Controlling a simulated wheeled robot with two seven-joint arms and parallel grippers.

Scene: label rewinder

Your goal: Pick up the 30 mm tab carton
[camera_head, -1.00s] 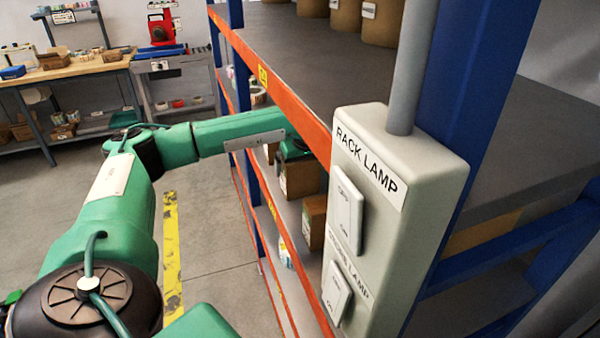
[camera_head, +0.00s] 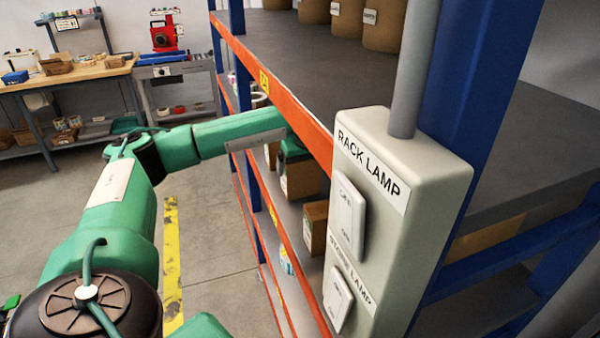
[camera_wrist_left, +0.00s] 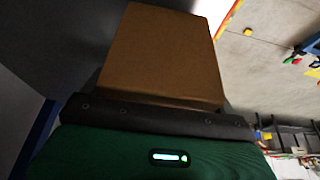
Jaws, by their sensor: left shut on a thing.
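My left arm reaches from the left into the rack below the upper shelf. My left gripper (camera_head: 293,152) is partly hidden behind the orange shelf beam, at a brown carton (camera_head: 301,180). In the left wrist view a plain brown carton (camera_wrist_left: 165,55) fills the space in front of the dark jaw edge (camera_wrist_left: 150,115), and the gripper is shut on it. I cannot read a size label on it, and its contact with the shelf is hidden. My right gripper is not in view.
Another brown carton (camera_head: 314,227) stands nearer on the lower shelf. The grey rack lamp box (camera_head: 390,215) and its conduit stand close on the right. The orange beam (camera_head: 270,90) edges the upper shelf. The aisle floor (camera_head: 215,235) at left is clear.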

